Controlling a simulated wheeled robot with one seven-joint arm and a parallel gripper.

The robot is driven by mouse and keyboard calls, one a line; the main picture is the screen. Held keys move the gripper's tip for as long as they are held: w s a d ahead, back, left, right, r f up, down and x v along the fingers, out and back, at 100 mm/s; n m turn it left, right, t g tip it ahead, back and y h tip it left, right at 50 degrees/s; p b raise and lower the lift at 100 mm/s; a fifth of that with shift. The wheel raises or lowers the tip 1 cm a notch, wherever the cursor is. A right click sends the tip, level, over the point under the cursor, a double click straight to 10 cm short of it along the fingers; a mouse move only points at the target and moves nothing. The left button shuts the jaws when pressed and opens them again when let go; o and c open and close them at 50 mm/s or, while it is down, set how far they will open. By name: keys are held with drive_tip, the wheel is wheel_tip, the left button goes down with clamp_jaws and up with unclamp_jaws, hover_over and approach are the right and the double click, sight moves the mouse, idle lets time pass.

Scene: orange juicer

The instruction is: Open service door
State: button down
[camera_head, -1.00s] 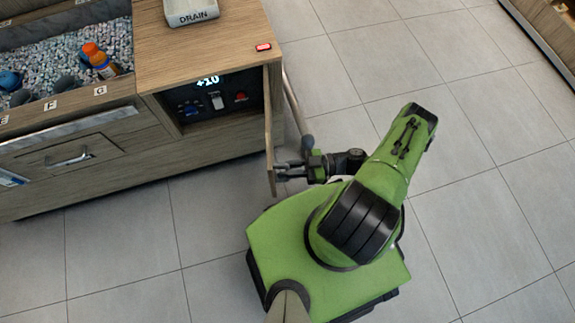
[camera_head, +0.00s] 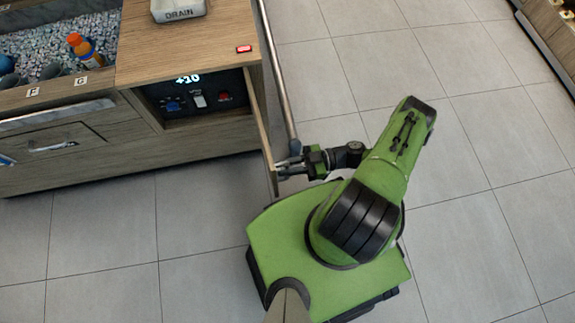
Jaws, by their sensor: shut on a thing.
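The service door (camera_head: 262,128) is a wooden panel on the right front of the cabinet. It stands swung well open, roughly edge-on to me. The compartment (camera_head: 195,97) behind it is exposed, with a lit "+10" display, a blue control, a pale switch and a red button. My gripper (camera_head: 284,167) is at the door's free end, with its fingers shut on the door. The exact contact is small and partly hidden. A metal bar (camera_head: 282,80) runs along the right side of the cabinet, beside the door.
The cabinet top (camera_head: 215,45) carries a tray labelled DRAIN (camera_head: 178,9) and a small red item (camera_head: 244,49). A gravel bin with an orange bottle (camera_head: 84,49) is at left, above a drawer (camera_head: 50,145). Tiled floor (camera_head: 470,160) is clear on the right.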

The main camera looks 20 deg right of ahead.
drive_tip(key=c, duration=1.2)
unclamp_jaws()
drive_tip(key=s+d+b, duration=0.1)
drive_tip(key=d, duration=0.4)
drive_tip(key=s+d+b, duration=0.1)
drive_tip(key=d, duration=0.4)
drive_tip(key=s+d+b, duration=0.1)
drive_tip(key=d, duration=0.4)
drive_tip(key=shift+s+d, duration=0.1)
drive_tip(key=shift+d, duration=0.2)
